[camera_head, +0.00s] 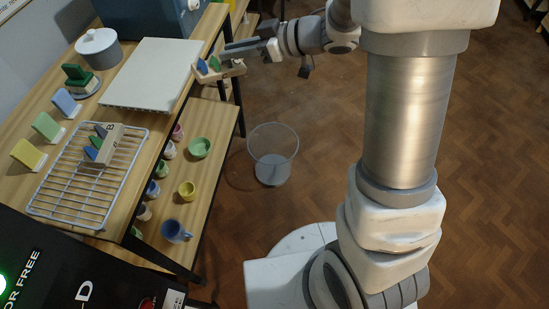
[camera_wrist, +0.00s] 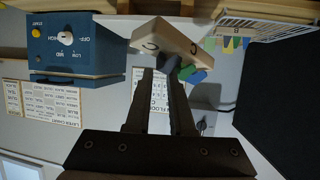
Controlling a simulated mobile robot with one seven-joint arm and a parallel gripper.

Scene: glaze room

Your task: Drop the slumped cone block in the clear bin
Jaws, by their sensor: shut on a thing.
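My gripper (camera_head: 228,52) is shut on a pale wooden cone block (camera_head: 232,71) and holds it in the air near the table's right edge. In the wrist view, the fingers (camera_wrist: 163,72) meet the block (camera_wrist: 167,39), which bears a "C" and has blue and green cones. Whether those cones are slumped is hard to tell. A second cone block (camera_head: 108,146), marked "B", lies on the wire rack with blue and green cones leaning from it. The clear bin (camera_head: 273,145) stands on the floor, below the held block and to its right, and looks empty.
The wire rack (camera_head: 72,190), a white board (camera_head: 150,75), coloured tiles and a lidded pot (camera_head: 98,48) are on the wooden table. Small cups and bowls (camera_head: 199,147) stand on the lower shelf. The floor (camera_head: 315,125) around the bin is clear.

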